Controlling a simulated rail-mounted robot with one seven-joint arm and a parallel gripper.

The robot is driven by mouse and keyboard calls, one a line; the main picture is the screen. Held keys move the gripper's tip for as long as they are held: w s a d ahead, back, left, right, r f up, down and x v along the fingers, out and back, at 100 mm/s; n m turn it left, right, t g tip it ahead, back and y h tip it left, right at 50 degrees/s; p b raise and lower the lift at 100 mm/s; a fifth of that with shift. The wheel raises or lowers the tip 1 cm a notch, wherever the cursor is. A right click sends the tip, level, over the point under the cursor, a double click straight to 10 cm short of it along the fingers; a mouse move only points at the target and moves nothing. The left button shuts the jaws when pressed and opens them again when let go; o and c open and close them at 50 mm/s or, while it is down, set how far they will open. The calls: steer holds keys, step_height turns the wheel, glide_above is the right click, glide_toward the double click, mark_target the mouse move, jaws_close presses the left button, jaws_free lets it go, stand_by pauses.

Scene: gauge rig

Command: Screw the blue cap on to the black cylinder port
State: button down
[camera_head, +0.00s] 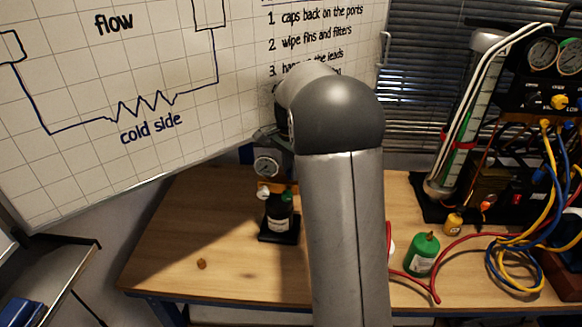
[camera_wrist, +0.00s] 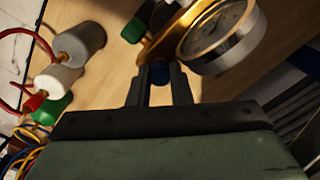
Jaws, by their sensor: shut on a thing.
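My gripper (camera_wrist: 160,82) is shut on a small blue cap (camera_wrist: 160,71), held between the fingertips in the wrist view. The cap is close to a brass-coloured bar (camera_wrist: 172,36) below a round gauge (camera_wrist: 220,36); I cannot tell whether it touches a port. In the head view, the black cylinder (camera_head: 279,214) with a pale label stands upright on a dark base left of my arm. A green cap (camera_head: 288,196) and a white knob (camera_head: 263,192) show by its top. My arm hides the gripper and blue cap there.
A small brown cap (camera_head: 201,264) lies on the wooden table (camera_head: 180,220). A whiteboard (camera_head: 150,60) leans behind. The table's left part is mostly clear.

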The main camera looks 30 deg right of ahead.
steer(key=shift+m+p, duration=0.45)
steer(key=shift+m, duration=0.75)
steer(key=m, duration=0.2)
steer(key=shift+f+m, duration=0.1)
steer(key=shift+m, duration=0.3)
steer(key=shift+p, duration=0.35)
